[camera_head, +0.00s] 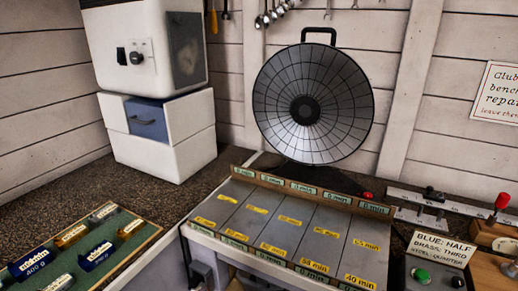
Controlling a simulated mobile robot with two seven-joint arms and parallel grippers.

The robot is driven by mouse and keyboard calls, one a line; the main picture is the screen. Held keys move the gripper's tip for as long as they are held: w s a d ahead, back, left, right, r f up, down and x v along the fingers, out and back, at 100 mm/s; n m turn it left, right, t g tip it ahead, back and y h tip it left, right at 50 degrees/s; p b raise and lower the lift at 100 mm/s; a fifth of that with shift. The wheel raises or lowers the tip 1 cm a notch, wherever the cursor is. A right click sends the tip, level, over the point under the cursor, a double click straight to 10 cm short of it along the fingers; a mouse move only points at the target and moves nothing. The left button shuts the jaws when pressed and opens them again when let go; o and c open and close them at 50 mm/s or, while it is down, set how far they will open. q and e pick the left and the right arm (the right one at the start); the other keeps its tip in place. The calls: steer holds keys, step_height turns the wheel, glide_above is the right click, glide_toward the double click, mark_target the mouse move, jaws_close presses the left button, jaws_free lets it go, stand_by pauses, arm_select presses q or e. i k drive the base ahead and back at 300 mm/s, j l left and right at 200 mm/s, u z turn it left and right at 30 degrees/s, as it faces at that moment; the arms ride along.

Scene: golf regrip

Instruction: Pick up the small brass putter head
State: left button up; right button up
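Two brass-coloured putter heads lie on the green-lined tray (125,252) at the lower left. One brass head (72,236) is at the tray's back left, and the other brass head (130,228) is at its right, looking a little smaller. Their labels are too small to read, so I cannot be sure which is the small one. A grey head (103,212) lies behind them. Two blue heads (31,264) (95,256) lie in front, and another head (60,283) is partly cut off by the bottom edge. Neither of my grippers is in view.
A slotted rack (275,225) with yellow minute labels stands right of the tray. A round heater-like dish (312,105) stands behind it. White boxes (165,140) stand at the back left. A button panel (437,270) is at the lower right. Dark countertop (60,190) behind the tray is clear.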

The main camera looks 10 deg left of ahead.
mark_target(123, 235)
steer(key=u, duration=1.4)
steer(key=k+z, duration=0.15)
steer(key=z, duration=0.2)
steer(key=k+z, duration=0.15)
steer(key=z, duration=0.25)
steer(key=k+z, duration=0.1)
steer(key=z, duration=0.25)
